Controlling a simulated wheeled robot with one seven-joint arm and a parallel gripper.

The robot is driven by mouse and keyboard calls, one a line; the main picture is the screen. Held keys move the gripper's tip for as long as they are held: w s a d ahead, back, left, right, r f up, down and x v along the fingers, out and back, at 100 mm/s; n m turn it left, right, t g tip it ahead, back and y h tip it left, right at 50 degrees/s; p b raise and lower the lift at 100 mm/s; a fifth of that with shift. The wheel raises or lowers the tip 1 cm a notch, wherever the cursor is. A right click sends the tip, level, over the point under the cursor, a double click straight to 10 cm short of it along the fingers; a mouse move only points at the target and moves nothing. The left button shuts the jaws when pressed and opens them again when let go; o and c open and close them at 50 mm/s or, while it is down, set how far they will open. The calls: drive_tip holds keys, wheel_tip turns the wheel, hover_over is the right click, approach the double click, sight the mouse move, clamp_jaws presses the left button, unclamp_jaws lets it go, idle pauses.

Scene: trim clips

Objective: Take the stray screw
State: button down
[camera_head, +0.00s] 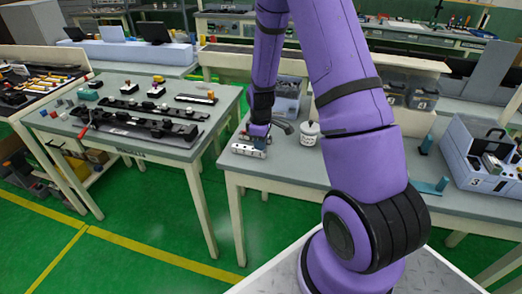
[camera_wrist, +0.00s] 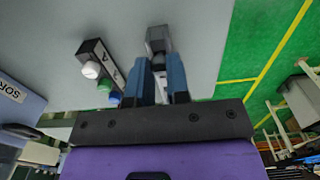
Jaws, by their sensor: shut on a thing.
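My gripper (camera_wrist: 160,72) is low over the middle table's front-left part. In the wrist view its two blue fingers are shut on a small grey, dark-sided piece (camera_wrist: 158,40) close to the table's edge. I cannot tell whether this piece is the stray screw. In the head view my gripper (camera_head: 257,139) hides most of it. A dark block with white, green and blue round caps (camera_wrist: 96,62) lies just left of the fingers in the wrist view. No screw can be made out clearly elsewhere.
The middle table (camera_head: 285,172) also holds a white lidded pot (camera_head: 309,135), grey bins behind, and a grey tote marked 3 (camera_head: 475,165) at right. A left table (camera_head: 100,140) holds black trim strips. Green floor lies between the tables.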

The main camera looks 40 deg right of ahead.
drive_tip(key=shift+r, duration=2.05)
